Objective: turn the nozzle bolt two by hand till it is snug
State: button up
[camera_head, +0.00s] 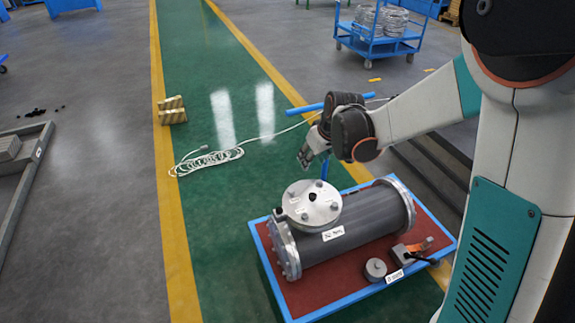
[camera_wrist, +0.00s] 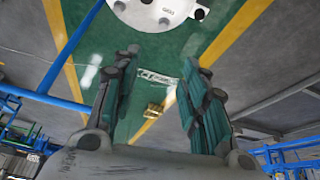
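A dark grey flanged shell (camera_head: 355,232) lies on a red-topped, blue-rimmed cart (camera_head: 350,310). Its round metal nozzle cover (camera_head: 325,212) faces up, with several bolts around its rim and a black spot or hole near the middle. I cannot tell which bolt is nozzle bolt two. My gripper (camera_head: 306,158) is above and behind the cover, apart from it. In the wrist view my gripper (camera_wrist: 160,90) shows its two fingers spread, with nothing between them. The nozzle cover (camera_wrist: 145,12) shows at the top edge there, partly cut off.
A round grey piece (camera_head: 375,269) and a block with an orange part (camera_head: 408,252) lie at the cart's right front. A white cable coil (camera_head: 208,160) and a small yellowish stack (camera_head: 172,110) are on the floor. A blue trolley (camera_head: 378,40) stands behind. The green lane is mostly clear.

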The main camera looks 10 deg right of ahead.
jog(key=n+p, duration=0.1)
jog(key=n, duration=0.1)
send_near(291, 191)
jog(key=shift+g, duration=0.4)
jog(key=b+x, duration=0.1)
jog(key=x, duration=0.1)
jog(key=b+x, duration=0.2)
jog(key=x, duration=0.1)
jog(key=b+x, duration=0.2)
jog(key=shift+w+f, duration=0.25)
jog(key=shift+w, duration=0.2)
grip_shut()
